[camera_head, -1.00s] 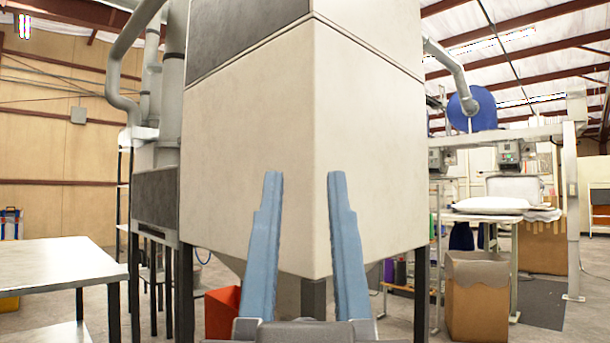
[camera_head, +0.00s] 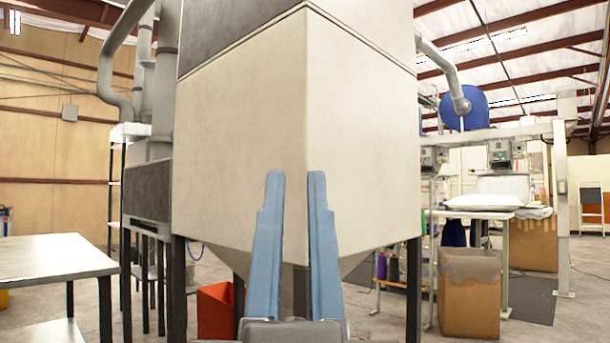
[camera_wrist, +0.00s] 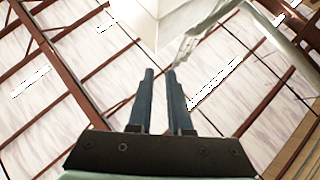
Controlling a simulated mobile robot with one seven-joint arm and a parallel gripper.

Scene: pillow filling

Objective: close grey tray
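I cannot make out a grey tray in either view. My gripper (camera_head: 296,172) points up and forward in the head view, in front of the large cream machine cabinet (camera_head: 240,140). Its two blue fingers stand apart with a narrow gap and nothing between them. They hide part of the cabinet's lower front edge. In the wrist view my gripper (camera_wrist: 160,73) also shows a narrow empty gap, with the roof behind it.
A metal table (camera_head: 50,256) stands at the left. An orange-red bin (camera_head: 214,311) sits beneath the cabinet. At the right are a cardboard box (camera_head: 468,305) and a white pillow (camera_head: 483,201) on a table. Floor shows between the cabinet legs and the box.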

